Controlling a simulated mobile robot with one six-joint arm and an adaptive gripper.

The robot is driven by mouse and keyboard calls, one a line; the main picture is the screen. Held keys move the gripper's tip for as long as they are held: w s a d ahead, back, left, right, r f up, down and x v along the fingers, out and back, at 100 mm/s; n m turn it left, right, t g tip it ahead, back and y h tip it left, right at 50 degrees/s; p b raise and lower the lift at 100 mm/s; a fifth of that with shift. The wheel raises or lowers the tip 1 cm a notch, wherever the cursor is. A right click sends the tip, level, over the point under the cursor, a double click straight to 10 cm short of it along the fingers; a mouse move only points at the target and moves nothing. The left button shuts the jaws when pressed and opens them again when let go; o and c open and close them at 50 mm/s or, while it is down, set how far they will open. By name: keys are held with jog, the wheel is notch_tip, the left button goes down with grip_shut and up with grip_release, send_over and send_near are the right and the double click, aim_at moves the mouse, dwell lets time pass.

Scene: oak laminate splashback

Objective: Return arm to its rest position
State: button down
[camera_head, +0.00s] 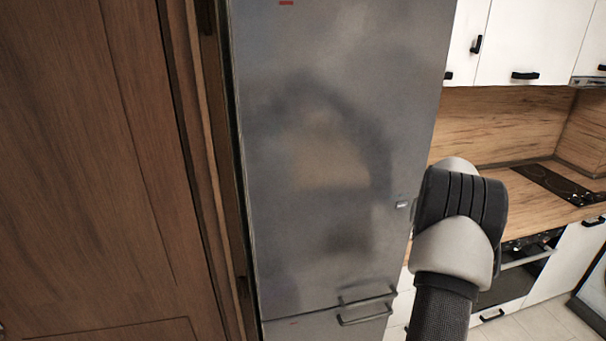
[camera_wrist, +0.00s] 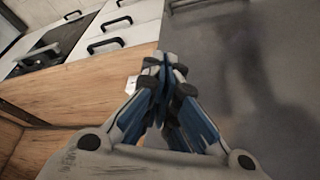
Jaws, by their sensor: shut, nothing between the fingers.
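My gripper (camera_wrist: 162,75) shows in the wrist view with its fingertips together and nothing between them. It is close in front of the grey fridge (camera_wrist: 245,70), which fills the right of that view. I cannot tell whether it touches the fridge. In the head view part of my arm stands at the right, in front of the fridge (camera_head: 330,150) edge and the counter. My gripper is not visible there. The fridge doors look shut, with two handles (camera_head: 365,308) near the bottom.
A brown wooden door or panel (camera_head: 85,150) stands at the left. At the right are a wooden counter (camera_head: 540,205) with a black hob (camera_head: 555,184), an oven (camera_head: 525,270) and white wall cupboards (camera_head: 530,40). Some tiled floor (camera_head: 535,325) shows clear at the lower right.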

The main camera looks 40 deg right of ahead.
jog(key=w+a+r+n+b, duration=0.2)
jog(key=w+a+r, duration=0.1)
jog(key=a, duration=0.7)
jog(key=w+a+r+n+t+y+b, duration=0.15)
jog(key=a+r, duration=0.25)
jog(key=a, duration=0.7)
jog(key=w+a+r+n+b, duration=0.1)
jog(key=w+a+r+b, duration=0.2)
jog(key=a, duration=0.7)
jog(key=s+a+n+b, duration=0.2)
jog(key=s+a, duration=0.1)
jog(key=a, duration=0.5)
jog(key=s+a+n+b, duration=0.1)
jog(key=s+a, duration=0.3)
jog(key=a, duration=0.4)
jog(key=s+a+f+n+y+b, duration=0.1)
jog(key=s+a+f+b, duration=0.1)
jog(key=s+a+f, duration=0.2)
jog(key=s+a+f+n+y+b, duration=0.1)
jog(key=s+a+f+n+b, duration=0.1)
jog(key=s+a+f, duration=0.2)
jog(key=s+a, duration=0.3)
jog(key=s, duration=0.2)
jog(key=shift+a+f+t, duration=0.3)
jog(key=shift+t, duration=0.05)
